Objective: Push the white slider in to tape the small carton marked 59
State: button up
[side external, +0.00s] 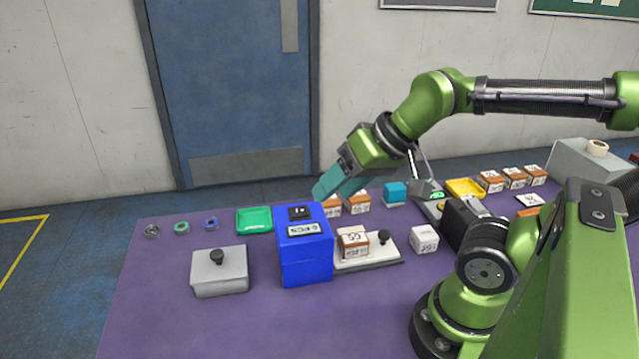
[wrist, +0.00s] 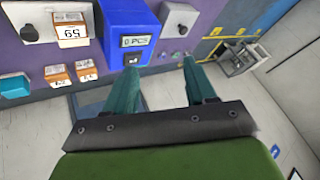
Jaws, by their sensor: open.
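The small carton (side external: 353,243), brown and white, sits on the white slider (side external: 390,252), just right of the blue machine (side external: 305,258). In the wrist view the carton (wrist: 70,30) reads 59. The slider's black knob (side external: 384,237) stands on its outer end, right of the carton; the knob also shows in the wrist view (wrist: 28,33). The machine's display (wrist: 134,41) reads 0 PCS in the wrist view. My gripper (side external: 327,186) is open, its teal fingers above and behind the machine. In the wrist view its fingers (wrist: 159,68) are apart with nothing between them.
Two cartons (wrist: 72,74) stand behind the machine, near my fingers. A teal block (side external: 396,193) is right of them. A white cube (side external: 424,239) stands right of the slider. A grey box with a knob (side external: 219,272) is left of the machine. The front table is clear.

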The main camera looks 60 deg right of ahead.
jog(key=shift+c, duration=0.3)
